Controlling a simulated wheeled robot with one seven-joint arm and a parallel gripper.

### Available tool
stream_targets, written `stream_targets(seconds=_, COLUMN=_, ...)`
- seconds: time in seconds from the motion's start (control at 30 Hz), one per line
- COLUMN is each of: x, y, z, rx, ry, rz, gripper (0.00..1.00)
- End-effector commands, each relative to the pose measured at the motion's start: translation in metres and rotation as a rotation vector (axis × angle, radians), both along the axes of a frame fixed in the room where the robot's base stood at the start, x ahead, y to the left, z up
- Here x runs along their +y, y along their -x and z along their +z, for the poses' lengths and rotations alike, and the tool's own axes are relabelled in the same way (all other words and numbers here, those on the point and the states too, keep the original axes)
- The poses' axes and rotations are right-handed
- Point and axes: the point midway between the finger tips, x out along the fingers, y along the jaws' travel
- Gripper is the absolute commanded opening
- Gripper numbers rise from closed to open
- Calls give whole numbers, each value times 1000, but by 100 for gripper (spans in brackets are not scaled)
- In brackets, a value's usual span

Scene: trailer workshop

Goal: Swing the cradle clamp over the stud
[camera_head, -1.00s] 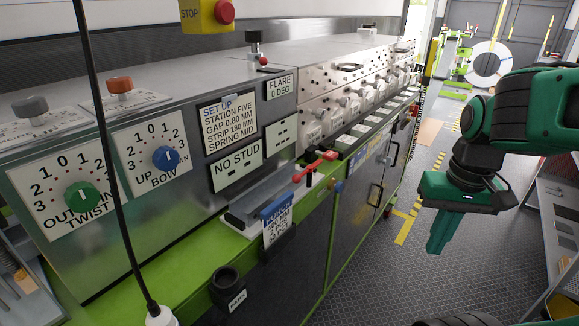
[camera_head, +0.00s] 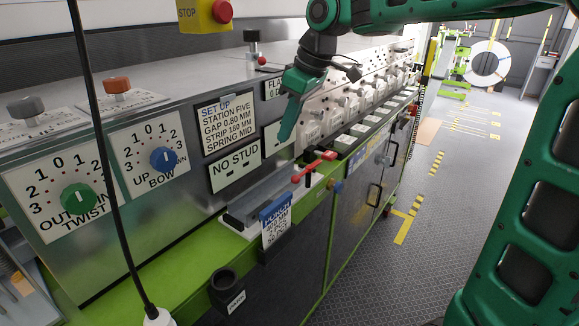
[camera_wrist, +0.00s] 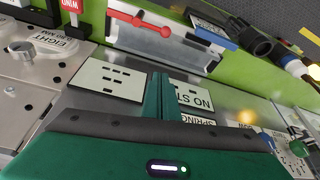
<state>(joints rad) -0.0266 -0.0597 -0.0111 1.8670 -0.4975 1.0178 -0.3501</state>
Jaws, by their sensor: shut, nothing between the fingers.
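A red lever (camera_head: 314,167), which looks like the cradle clamp, sits on the front ledge of the bench, beside a metal channel (camera_head: 262,200). In the wrist view the red lever (camera_wrist: 140,22) lies at the top, along the channel. A short dark post (camera_head: 309,180) stands by the lever; I cannot tell whether it is the stud. My gripper (camera_head: 284,137) is shut and empty. It points down in front of the machine's face, above and behind the lever, and is apart from it.
A blue-edged tag (camera_head: 276,218) and a dark cup (camera_head: 227,290) are at the bench front. Dials (camera_head: 77,198) and a set-up card (camera_head: 228,124) are on the machine's face. A black cable (camera_head: 108,170) hangs at left. The floor (camera_head: 375,285) at right is open.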

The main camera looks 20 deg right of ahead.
Motion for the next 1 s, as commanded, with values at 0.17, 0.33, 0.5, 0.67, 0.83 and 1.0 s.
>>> stream_targets(seconds=0.17, x=1, y=-2, z=-8, rx=2, ry=0, rz=-4, gripper=0)
stream_targets(seconds=0.33, x=7, y=-7, z=-31, rx=4, ry=0, rz=-3, gripper=0)
stream_targets(seconds=0.5, x=14, y=-14, z=-61, rx=5, ry=0, rz=-4, gripper=0)
stream_targets(seconds=0.67, x=22, y=-21, z=-89, rx=4, ry=0, rz=-3, gripper=0)
stream_targets(seconds=0.83, x=8, y=-10, z=-98, rx=0, ry=0, rz=-9, gripper=0)
stream_targets(seconds=1.0, x=-3, y=0, z=-101, rx=0, ry=0, rz=-7, gripper=0)
